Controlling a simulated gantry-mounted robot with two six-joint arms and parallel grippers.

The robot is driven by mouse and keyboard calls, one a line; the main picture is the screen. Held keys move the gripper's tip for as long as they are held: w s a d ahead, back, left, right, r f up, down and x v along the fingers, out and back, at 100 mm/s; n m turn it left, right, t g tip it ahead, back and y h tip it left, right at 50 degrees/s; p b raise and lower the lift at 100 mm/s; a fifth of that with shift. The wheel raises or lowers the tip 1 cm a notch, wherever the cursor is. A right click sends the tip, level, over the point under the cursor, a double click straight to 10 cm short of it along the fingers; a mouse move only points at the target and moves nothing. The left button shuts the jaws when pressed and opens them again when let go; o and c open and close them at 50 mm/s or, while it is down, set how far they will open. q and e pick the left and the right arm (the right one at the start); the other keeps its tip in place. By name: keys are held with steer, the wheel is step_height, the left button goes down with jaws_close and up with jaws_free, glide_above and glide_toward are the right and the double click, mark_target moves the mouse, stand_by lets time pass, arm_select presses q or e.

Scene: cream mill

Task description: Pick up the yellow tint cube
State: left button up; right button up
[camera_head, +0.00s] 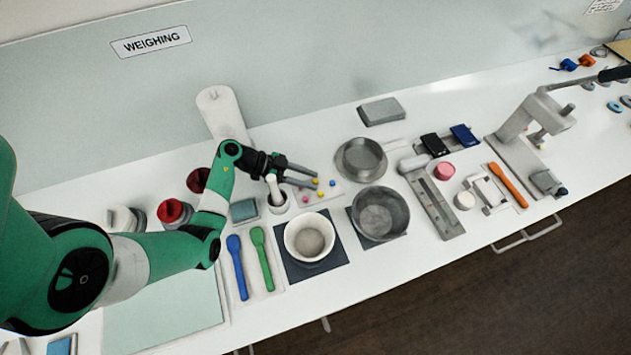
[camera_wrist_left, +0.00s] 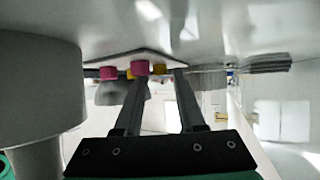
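Several small tint cubes sit on a small white tray (camera_head: 331,197) in the middle of the bench. One yellow cube (camera_head: 315,181) is by my left gripper's fingertips; another yellow cube (camera_head: 320,195) is nearer the front, with pink and blue cubes around. My left gripper (camera_head: 315,180) is open, its two fingers reaching right at the tray. In the left wrist view a yellow cube (camera_wrist_left: 160,71) appears between the fingertips (camera_wrist_left: 159,74), with no visible grip on it. A magenta cube (camera_wrist_left: 141,68) lies by one fingertip. My right gripper is out of view.
A mortar with pestle (camera_head: 277,203) stands just below the left gripper. A white bowl (camera_head: 290,240) on a dark mat and a grey pan (camera_head: 392,232) stand in front. Another grey pan (camera_head: 343,160) is to the right. A white roll (camera_head: 222,112) stands behind.

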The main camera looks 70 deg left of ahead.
arm_select(q)
jaws_close()
stand_by(0.3)
steer(key=shift+r, duration=0.1)
step_height(320, 180, up, 10)
steer(key=p, duration=0.4)
steer(key=shift+p, duration=0.35)
